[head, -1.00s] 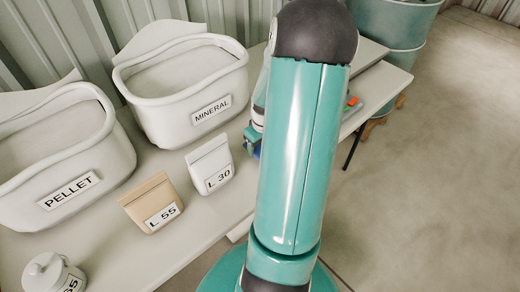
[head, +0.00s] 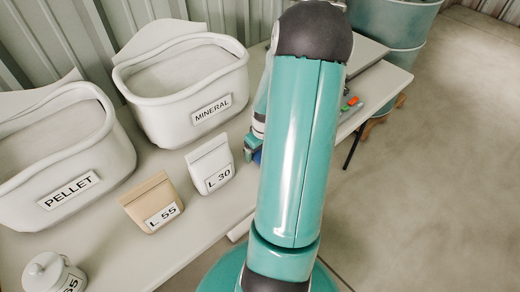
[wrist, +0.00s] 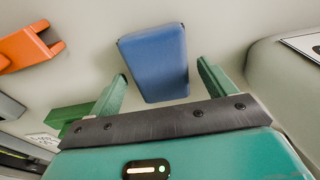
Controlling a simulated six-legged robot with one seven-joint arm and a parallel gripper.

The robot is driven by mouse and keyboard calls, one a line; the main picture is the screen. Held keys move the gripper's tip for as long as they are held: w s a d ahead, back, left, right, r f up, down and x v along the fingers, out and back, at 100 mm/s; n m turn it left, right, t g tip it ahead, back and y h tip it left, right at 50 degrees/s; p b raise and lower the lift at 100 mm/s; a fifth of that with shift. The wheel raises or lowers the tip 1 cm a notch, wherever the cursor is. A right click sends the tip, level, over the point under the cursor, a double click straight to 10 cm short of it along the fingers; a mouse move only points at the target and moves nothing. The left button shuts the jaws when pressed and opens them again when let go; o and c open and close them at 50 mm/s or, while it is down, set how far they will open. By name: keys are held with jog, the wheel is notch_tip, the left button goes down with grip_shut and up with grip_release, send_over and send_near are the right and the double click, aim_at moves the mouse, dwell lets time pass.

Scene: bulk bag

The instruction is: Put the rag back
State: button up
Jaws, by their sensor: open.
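A blue, flat, block-like piece (wrist: 155,62), which looks like the folded rag, lies on the pale table in the wrist view. My gripper (wrist: 162,70) is open, with one green finger to each side of it and a gap at both sides. I cannot tell how far above it the fingers are. In the head view my gripper (head: 249,146) is low over the table, right of the L 30 bag, mostly hidden by my arm. A bit of blue (head: 257,157) shows just below it.
The MINERAL bin (head: 185,95) and PELLET bin (head: 60,160) stand at the left. The L 30 bag (head: 211,165), L 55 bag (head: 153,203) and a lidded jar (head: 52,275) stand before them. An orange piece (wrist: 30,48) lies left of my gripper.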

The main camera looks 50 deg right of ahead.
notch_tip(320, 180, up, 12)
jog(key=s, duration=0.1)
jog(key=shift+s+a, duration=0.2)
jog(key=shift+r, duration=0.15)
